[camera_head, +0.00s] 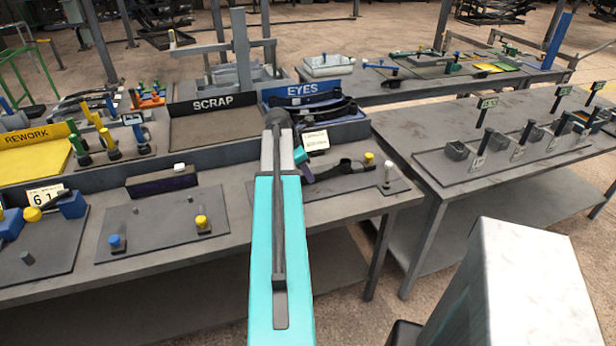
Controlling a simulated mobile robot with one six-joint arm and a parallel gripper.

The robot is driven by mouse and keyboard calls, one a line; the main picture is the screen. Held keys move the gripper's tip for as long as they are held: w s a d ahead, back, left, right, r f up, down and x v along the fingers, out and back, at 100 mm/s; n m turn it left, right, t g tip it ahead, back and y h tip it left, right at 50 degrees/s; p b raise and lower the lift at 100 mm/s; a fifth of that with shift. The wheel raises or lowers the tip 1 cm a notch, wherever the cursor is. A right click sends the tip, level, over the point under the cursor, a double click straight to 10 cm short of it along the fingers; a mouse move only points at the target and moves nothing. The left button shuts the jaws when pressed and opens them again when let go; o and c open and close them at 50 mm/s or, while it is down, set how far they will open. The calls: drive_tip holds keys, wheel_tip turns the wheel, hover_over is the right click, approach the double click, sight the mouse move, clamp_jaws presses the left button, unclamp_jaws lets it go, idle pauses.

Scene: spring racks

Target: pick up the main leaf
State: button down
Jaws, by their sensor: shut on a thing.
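A dark bar-like piece with a rounded bump (345,167), which looks like the main leaf, shows over a grey plate (340,185) on the near bench. Its left end is hidden behind my turquoise arm, which reaches up the middle of the view. My gripper (302,163) is mostly hidden by the arm. Only a small turquoise and dark part shows at the leaf's left end, where it is shut on the leaf. I cannot tell whether the leaf touches the plate.
A yellow-capped peg (369,158) and pale post (388,176) stand close to the leaf's right end. Behind are the SCRAP bin (212,104) and EYES bin (306,91) with dark curved pieces. A plate with pegs (160,225) lies left. Another bench (440,115) stands right.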

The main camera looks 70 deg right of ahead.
drive_tip(key=shift+r+b, duration=0.9)
drive_tip(key=shift+r, duration=3.9)
drive_tip(key=shift+s, duration=0.1)
